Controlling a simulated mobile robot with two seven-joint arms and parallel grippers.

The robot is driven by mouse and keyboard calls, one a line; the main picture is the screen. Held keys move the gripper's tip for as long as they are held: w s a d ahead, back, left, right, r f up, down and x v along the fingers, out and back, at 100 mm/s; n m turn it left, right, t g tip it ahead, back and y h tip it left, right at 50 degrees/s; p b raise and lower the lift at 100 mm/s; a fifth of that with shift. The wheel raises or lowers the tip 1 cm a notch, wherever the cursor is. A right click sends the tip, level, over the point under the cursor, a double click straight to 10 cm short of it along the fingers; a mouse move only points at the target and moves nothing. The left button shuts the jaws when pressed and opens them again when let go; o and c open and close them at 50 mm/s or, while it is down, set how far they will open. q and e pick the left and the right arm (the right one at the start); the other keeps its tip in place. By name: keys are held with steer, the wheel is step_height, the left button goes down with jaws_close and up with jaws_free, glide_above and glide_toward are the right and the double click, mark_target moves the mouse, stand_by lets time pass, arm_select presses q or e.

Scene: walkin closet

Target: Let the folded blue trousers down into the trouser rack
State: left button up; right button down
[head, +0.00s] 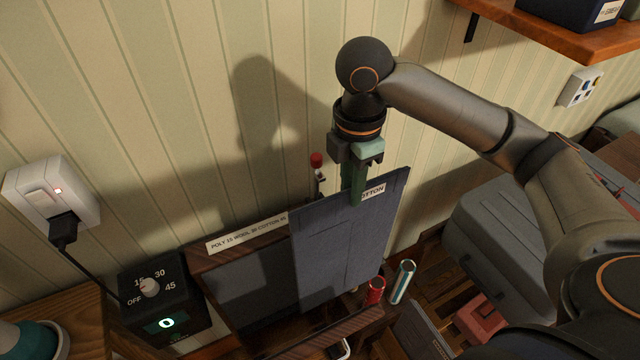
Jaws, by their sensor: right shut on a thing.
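The folded blue trousers (340,250) hang upright as a flat, dark blue panel. My right gripper (356,190) points down from above and is shut on their top edge. The trouser rack (222,252) stands below against the wall, a dark wooden frame with a label strip along its back edge. The trousers cover the right part of the rack. Their lower end is close to the rack's front rail (335,332); I cannot tell how far inside it is. My left gripper is not in view.
A black timer box (165,302) with a dial stands left of the rack, beside a wall socket (50,195). A red-topped item (316,162) is behind the trousers. Red (374,290) and blue-white (403,281) cylinders stand at right, near a grey case (505,225). A shelf (560,35) overhangs upper right.

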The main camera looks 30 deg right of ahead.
steer(key=shift+s+d, duration=0.2)
steer(key=shift+d, duration=0.2)
steer(key=shift+s+d+r, duration=0.1)
steer(key=shift+d+r, duration=0.05)
steer(key=shift+r, duration=0.1)
step_height(320, 180, up, 5)
steer(key=p, duration=0.6)
steer(key=shift+s+d+r, duration=0.1)
steer(key=shift+d+r, duration=0.05)
steer(key=shift+r+p, duration=0.35)
steer(key=shift+r, duration=0.35)
step_height(320, 180, up, 33)
stand_by(0.6)
